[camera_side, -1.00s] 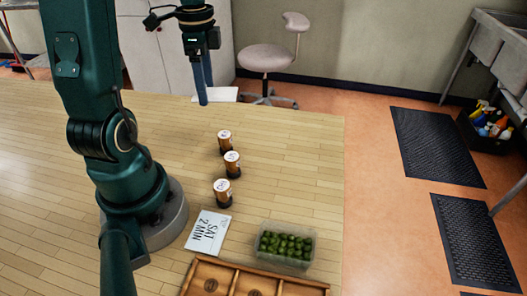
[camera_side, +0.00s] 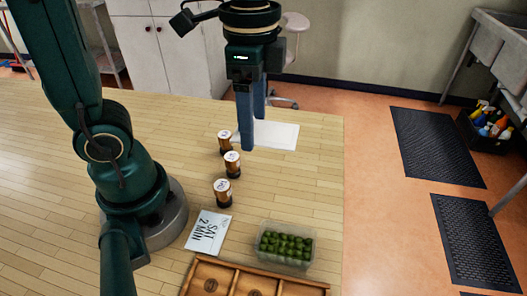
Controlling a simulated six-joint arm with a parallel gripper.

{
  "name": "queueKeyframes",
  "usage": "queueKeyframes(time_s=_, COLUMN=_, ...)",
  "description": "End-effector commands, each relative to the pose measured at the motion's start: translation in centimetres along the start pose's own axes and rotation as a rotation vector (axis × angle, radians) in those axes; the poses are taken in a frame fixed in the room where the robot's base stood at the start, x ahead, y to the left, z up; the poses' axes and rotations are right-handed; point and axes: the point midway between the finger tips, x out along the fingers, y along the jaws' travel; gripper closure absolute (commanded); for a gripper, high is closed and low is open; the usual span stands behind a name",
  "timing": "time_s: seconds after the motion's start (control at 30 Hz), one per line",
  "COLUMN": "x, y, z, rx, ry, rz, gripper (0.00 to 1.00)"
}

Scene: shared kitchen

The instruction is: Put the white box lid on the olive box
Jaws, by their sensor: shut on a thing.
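The white box lid (camera_side: 280,136) is a flat white rectangle, held roughly level at my gripper's fingertips. My gripper (camera_side: 254,134) points down with its blue fingers shut on the lid near its left part; the fingers hide some of it. The olive box (camera_side: 286,244) is a clear, open-topped container full of green olives. It stands on the table near the front right edge. My gripper and the lid are well behind the box in the picture, apart from it.
Three brown jars with white tops, one of them in front (camera_side: 222,192), stand in a row left of the olive box. A card reading "SAT 2 MIN" (camera_side: 208,232) lies beside it. A wooden compartment tray (camera_side: 240,267) is at the front. The table's right side behind the box is clear.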

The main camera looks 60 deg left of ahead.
Motion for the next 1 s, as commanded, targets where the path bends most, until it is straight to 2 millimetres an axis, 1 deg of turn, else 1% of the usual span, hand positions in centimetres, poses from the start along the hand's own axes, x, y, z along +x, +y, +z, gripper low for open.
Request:
queueKeyframes(time_s=0.17, x=1.5, y=2.3, z=-1.1, rx=0.018, ry=-0.005, rz=0.004, gripper=0.77)
queueKeyframes(time_s=0.5, x=5.3, y=7.9, z=-4.2, rx=0.016, ry=-0.007, rz=0.002, gripper=0.77)
queueKeyframes(time_s=0.6, x=6.2, y=9.1, z=-5.0, rx=0.013, ry=-0.004, rz=0.001, gripper=0.77)
queueKeyframes(time_s=0.7, x=6.7, y=9.8, z=-5.4, rx=0.01, ry=-0.003, rz=0.001, gripper=0.77)
queueKeyframes(time_s=0.83, x=7.4, y=10.1, z=-5.6, rx=0.006, ry=-0.004, rz=0.001, gripper=0.77)
queueKeyframes(time_s=1.0, x=9.8, y=10.1, z=-5.5, rx=0.005, ry=-0.007, rz=0.002, gripper=0.77)
